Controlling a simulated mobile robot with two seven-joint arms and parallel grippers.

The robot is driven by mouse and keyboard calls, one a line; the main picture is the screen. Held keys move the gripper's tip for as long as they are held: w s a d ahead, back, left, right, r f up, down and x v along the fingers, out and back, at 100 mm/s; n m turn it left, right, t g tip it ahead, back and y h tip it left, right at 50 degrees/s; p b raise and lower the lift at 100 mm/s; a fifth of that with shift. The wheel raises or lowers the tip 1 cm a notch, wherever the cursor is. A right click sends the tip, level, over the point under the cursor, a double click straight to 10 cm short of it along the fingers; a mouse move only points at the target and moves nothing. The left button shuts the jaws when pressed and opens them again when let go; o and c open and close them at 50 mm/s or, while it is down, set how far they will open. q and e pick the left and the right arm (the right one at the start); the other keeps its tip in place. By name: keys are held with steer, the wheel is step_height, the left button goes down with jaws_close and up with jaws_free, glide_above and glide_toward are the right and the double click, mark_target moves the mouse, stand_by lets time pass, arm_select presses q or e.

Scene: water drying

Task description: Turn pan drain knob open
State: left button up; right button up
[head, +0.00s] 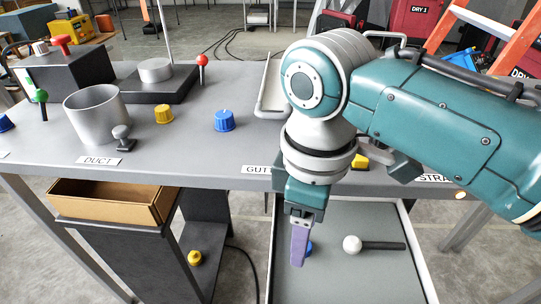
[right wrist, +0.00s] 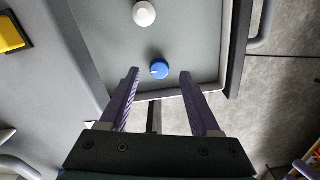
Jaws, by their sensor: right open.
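The grey pan (head: 341,285) with a pale rim sits low beyond the table's front edge; its rim also shows in the right wrist view (right wrist: 212,88). A small blue knob (right wrist: 160,69) with a white mark lies inside the pan near its rim. In the head view the blue knob (head: 309,248) is partly hidden behind my finger. My right gripper (head: 300,244) points down over the pan. In the right wrist view its two purple fingers (right wrist: 159,75) are apart, with the knob between them in the picture and nothing held. Contact or height above the knob cannot be told.
A white ball on a dark handle (head: 352,244) lies in the pan. The grey table (head: 190,150) holds a metal cylinder (head: 97,112), a yellow knob (head: 163,114) and another blue knob (head: 224,121). A cardboard box (head: 108,200) stands below at left.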

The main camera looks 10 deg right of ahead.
steer(key=shift+f+b, duration=0.3)
steer(key=shift+f, duration=0.9)
steer(key=shift+w, duration=0.1)
jaws_close()
